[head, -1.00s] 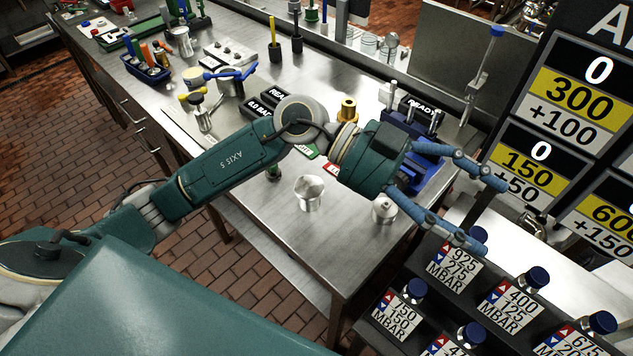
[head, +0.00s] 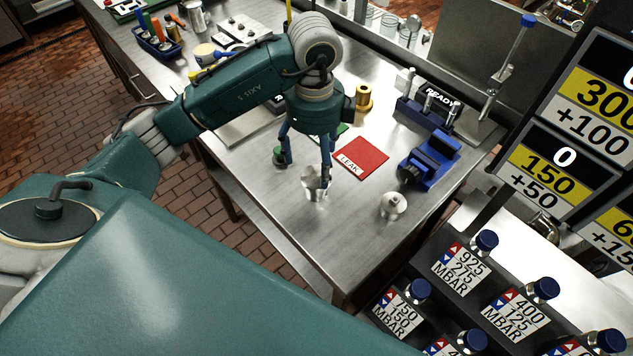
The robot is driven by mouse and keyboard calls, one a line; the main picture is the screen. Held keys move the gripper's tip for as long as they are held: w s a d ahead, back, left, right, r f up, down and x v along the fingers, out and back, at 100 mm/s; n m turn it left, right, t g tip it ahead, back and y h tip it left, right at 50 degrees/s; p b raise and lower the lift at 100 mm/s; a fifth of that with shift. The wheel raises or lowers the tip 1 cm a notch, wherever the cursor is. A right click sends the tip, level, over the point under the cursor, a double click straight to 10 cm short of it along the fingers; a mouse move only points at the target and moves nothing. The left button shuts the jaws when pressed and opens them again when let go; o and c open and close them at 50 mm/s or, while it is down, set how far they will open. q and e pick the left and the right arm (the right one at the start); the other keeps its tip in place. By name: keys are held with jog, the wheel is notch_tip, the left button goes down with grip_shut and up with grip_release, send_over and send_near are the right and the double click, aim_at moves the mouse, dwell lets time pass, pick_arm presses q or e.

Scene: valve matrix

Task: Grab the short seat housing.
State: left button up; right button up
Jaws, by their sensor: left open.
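Two small silver metal parts stand on the steel table (head: 290,230). One, a faceted silver part (head: 315,190), is right by my left gripper's right finger and partly covered by it. The other, a rounded silver part (head: 393,206), stands apart to the right. I cannot tell for sure which is the short seat housing. My left gripper (head: 306,171) is open, fingers pointing down, with nothing held between them. My right gripper is not in view.
A red LEAK card (head: 362,158) lies right of the gripper. A dark stand with blue-capped MBAR valves (head: 485,270) is at the lower right. The table's front part is clear.

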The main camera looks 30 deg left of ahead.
aim_at(316, 176)
pick_arm(q)
notch_tip(316, 176, down, 4)
jog(key=shift+d+f+p, duration=0.1)
jog(key=shift+f+p, duration=0.1)
jog(key=shift+p, duration=0.9)
jog(key=shift+w+f, duration=0.1)
jog(key=shift+f, duration=0.15)
jog(key=c, duration=1.4)
jog(key=shift+r, duration=0.1)
